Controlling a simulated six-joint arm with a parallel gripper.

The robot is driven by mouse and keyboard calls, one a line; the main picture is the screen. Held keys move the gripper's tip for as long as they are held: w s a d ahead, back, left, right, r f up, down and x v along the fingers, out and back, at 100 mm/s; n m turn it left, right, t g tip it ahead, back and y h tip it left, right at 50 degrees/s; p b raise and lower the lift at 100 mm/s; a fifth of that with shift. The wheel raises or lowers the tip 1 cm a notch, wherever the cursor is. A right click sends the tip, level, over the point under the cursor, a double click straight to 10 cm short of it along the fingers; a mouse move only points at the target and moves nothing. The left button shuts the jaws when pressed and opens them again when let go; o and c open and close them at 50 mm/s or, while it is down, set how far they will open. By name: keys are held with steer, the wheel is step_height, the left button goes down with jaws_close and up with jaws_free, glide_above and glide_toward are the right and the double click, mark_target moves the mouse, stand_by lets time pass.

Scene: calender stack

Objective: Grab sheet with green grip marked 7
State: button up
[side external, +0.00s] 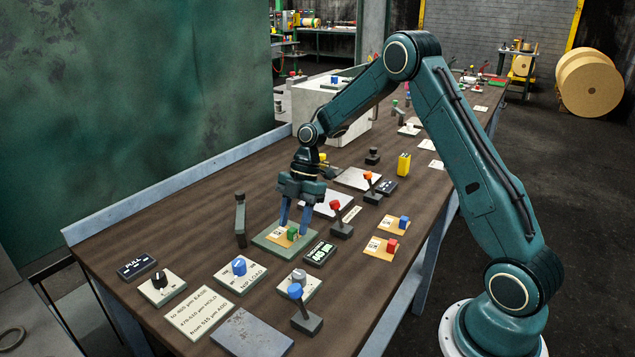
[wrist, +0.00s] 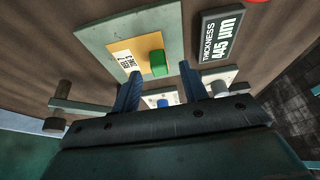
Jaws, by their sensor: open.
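An orange sheet (side external: 281,238) with a green block grip (side external: 292,233) lies on a grey-green plate (side external: 262,239) on the bench. The wrist view also shows the sheet (wrist: 143,43) and its green grip (wrist: 158,63). A white label with small print is on the sheet, too blurred to read surely. My gripper (side external: 294,229) points down over the sheet, open, with its two blue fingers at either side of the green grip. In the wrist view the grip shows between the fingertips, with no clear contact.
Two other orange sheets, with a red grip (side external: 391,246) and a blue grip (side external: 403,222), lie to the right. A thickness display (wrist: 221,40) reading 445 µm is beside the plate. A dark upright post (side external: 240,220) stands left; a red-knobbed lever (side external: 340,222) stands behind right.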

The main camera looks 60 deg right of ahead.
steer(key=shift+a+f, duration=0.2)
steer(key=shift+f, duration=0.3)
steer(key=shift+c, duration=0.2)
jaws_close()
